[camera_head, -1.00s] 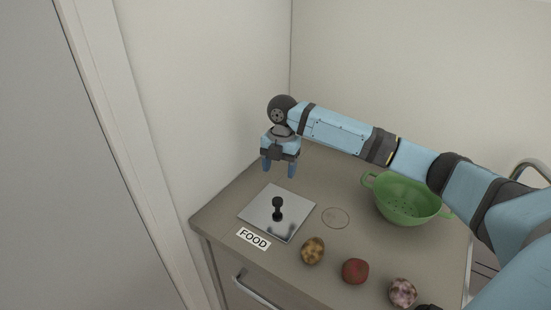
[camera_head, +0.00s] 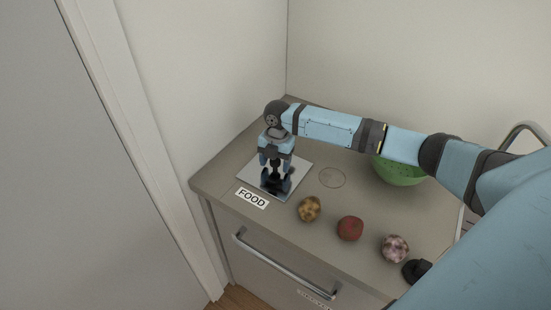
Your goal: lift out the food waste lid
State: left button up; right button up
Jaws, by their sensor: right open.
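The food waste lid (camera_head: 301,166) is a square shiny metal plate lying flat in the counter top, with a dark knob (camera_head: 275,172) standing at its middle. A white label reading FOOD (camera_head: 252,198) lies in front of it. My right gripper (camera_head: 274,170) points down over the lid, with its blue fingers open on either side of the knob. Whether the fingers touch the knob cannot be told. The gripper hides part of the lid and knob. My left gripper is not in view.
A green colander (camera_head: 398,174) stands to the right, partly behind my right arm. A yellowish-brown round item (camera_head: 309,208), a red one (camera_head: 350,228) and a mottled pinkish one (camera_head: 395,248) lie along the front. A drawer handle (camera_head: 285,265) juts out below. A wall bounds the left.

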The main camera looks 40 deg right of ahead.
jog(key=shift+c, duration=0.3)
jog(key=c, duration=1)
jog(key=shift+r, duration=0.15)
jog(key=shift+r+p, duration=0.2)
jog(key=shift+p, duration=0.2)
jog(key=shift+r+p, duration=0.25)
jog(key=shift+p, duration=0.05)
jog(key=shift+r, duration=0.1)
jog(key=shift+r, duration=0.1)
